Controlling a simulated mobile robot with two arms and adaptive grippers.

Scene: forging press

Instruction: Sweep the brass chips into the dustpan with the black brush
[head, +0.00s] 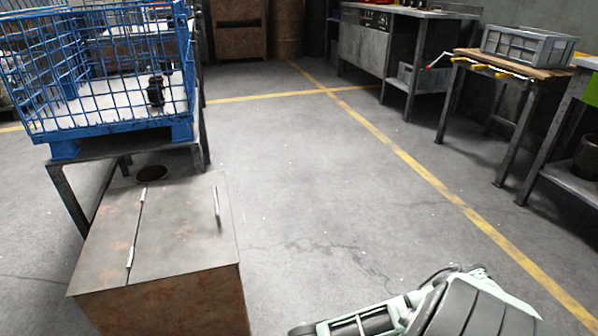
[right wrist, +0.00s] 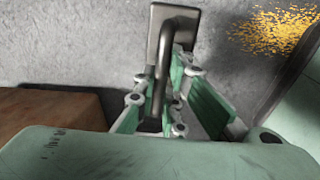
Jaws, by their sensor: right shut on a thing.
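The brass chips (right wrist: 287,28) lie as a yellow scatter on the floor at the upper right of that view, apart from the brush.
A rusty lidded metal box (head: 180,235) stands at the lower left, below a blue wire cage (head: 110,135) on a stand. A workbench (head: 415,12) and a small table with a grey crate (head: 527,45) are at the right. The middle floor, with yellow lines, is clear.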

